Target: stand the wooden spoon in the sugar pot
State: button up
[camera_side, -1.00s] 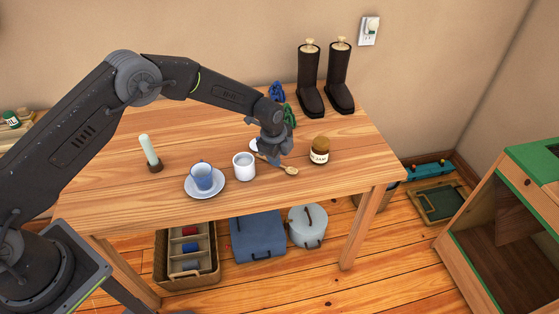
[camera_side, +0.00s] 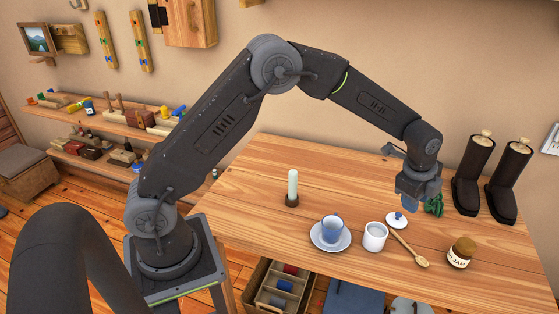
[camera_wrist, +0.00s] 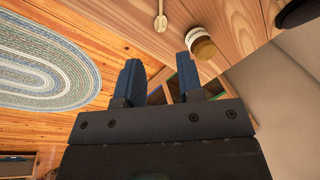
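The wooden spoon (camera_side: 408,248) lies flat on the table, its bowl toward the front right and its handle end beside the sugar pot. It also shows at the top of the wrist view (camera_wrist: 160,19). The sugar pot (camera_side: 375,238) is a white, upright, uncovered pot. A white lid with a blue knob (camera_side: 397,219) lies behind it. My gripper (camera_side: 420,200) is above the table, behind the spoon and apart from it. In the wrist view, its two blue fingers (camera_wrist: 158,65) are spread with nothing between them.
A jam jar (camera_side: 461,252) stands right of the spoon; a blue cup (camera_side: 332,228) on a saucer (camera_side: 322,246) stands left of the pot. A candle (camera_side: 292,188), green cloth-like item (camera_side: 434,206) and dark boots (camera_side: 472,176) are farther back. The table's left part is clear.

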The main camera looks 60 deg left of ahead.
jog(key=s+a+r+n+t, duration=0.1)
jog(key=s+a+r+n, duration=0.25)
jog(key=s+r, duration=0.45)
jog(key=s+a+r+n+t, duration=0.1)
jog(key=s+a+r+n, duration=0.1)
jog(key=s+r+n, duration=0.4)
jog(key=s+a+r+n+t, duration=0.1)
jog(key=s+n, duration=0.5)
jog(key=s, duration=1.3)
jog(key=shift+s+a+r, duration=0.15)
jog(key=shift+a+r, duration=0.35)
jog(key=shift+a, duration=0.1)
jog(key=shift+n, duration=0.25)
jog(key=c, duration=0.3)
